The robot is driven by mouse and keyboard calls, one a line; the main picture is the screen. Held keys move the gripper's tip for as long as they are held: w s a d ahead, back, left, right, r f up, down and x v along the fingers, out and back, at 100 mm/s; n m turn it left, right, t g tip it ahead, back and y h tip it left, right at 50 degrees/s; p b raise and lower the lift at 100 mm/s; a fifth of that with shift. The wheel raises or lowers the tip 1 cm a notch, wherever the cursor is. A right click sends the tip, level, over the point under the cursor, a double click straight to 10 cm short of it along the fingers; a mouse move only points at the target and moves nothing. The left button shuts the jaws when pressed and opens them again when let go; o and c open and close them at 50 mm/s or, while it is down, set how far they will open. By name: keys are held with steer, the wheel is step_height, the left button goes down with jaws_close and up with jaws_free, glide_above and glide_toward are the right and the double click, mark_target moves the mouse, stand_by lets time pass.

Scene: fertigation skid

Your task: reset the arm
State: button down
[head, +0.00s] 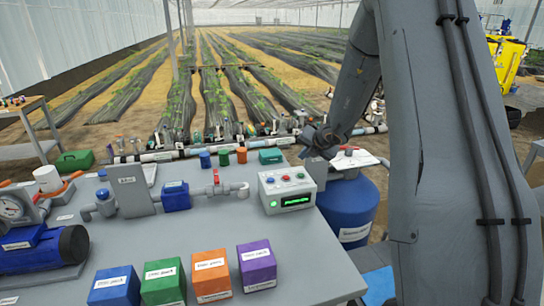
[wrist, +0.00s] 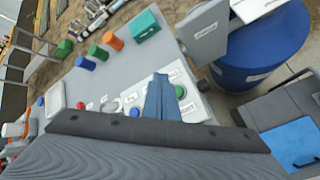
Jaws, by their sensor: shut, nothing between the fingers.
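My arm comes in from the right of the head view, and its end, with my gripper (head: 318,143), is above the far right corner of the grey skid table. In the wrist view my gripper (wrist: 161,88) shows as narrow blue-grey fingers, closed together with nothing between them. The fingers hide part of the control box (wrist: 188,92) in that view. In the head view the control box (head: 288,197), with several buttons and a green display, stands on the table below and left of my gripper, apart from it.
A blue tank (head: 348,215) stands right of the table (head: 225,222). Blue (head: 114,290), green (head: 163,284), orange (head: 210,275) and purple (head: 257,267) boxes line the front. A valve pipe (head: 218,190) and pump (head: 45,248) stand left. Small coloured cylinders (head: 223,157) sit at the back.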

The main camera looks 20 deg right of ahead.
steer(key=s+a+r+n+g+y, duration=0.15)
steer(key=s+a+n+g, duration=0.35)
steer(key=s+a+n, duration=1.4)
steer(key=s+d+n+g+h, duration=0.2)
steer(key=s+d+n, duration=0.1)
steer(key=s+n, duration=1.4)
steer(key=n, duration=0.8)
steer(key=shift+s+d+f+g, duration=0.15)
steer(key=shift+d+f+g, duration=0.15)
steer(key=shift+g, duration=0.1)
